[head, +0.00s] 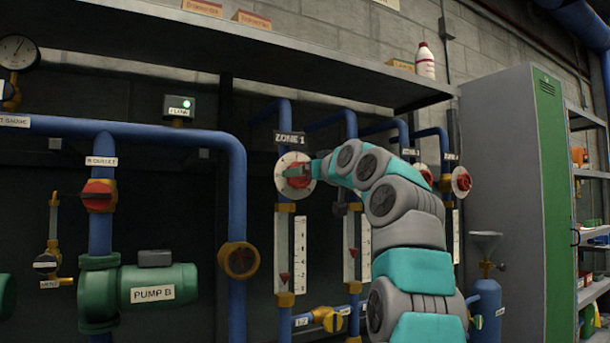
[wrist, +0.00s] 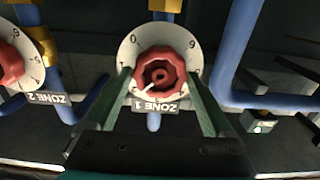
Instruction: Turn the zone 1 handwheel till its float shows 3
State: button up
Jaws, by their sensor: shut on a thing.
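The zone 1 handwheel (head: 298,174) is a red knob on a round white numbered dial, under the ZONE 1 label (head: 290,139). In the wrist view the handwheel (wrist: 160,72) appears upside down, with a white pointer mark towards its lower left. My gripper (wrist: 160,80) has its two green fingers on either side of the handwheel, shut on it. In the head view my gripper (head: 310,172) reaches it from the right and partly covers the dial. The zone 1 float (head: 284,278) is a small red marker low beside the white scale (head: 300,255). Its reading is too small to tell.
The zone 2 handwheel (wrist: 10,65) sits beside zone 1, mostly hidden by my arm in the head view. Blue pipes (head: 238,190) and green pump B (head: 155,288) stand to the left. A shelf (head: 250,50) runs overhead. A grey cabinet (head: 505,180) stands at right.

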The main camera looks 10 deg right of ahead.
jog(key=shift+f, duration=0.1)
jog(key=c, duration=0.3)
jog(key=shift+w+f+n, duration=0.1)
jog(key=shift+n, duration=0.6)
jog(key=shift+n, duration=0.7)
jog(key=shift+p, duration=0.4)
jog(key=shift+n, duration=0.7)
jog(key=shift+p, duration=0.3)
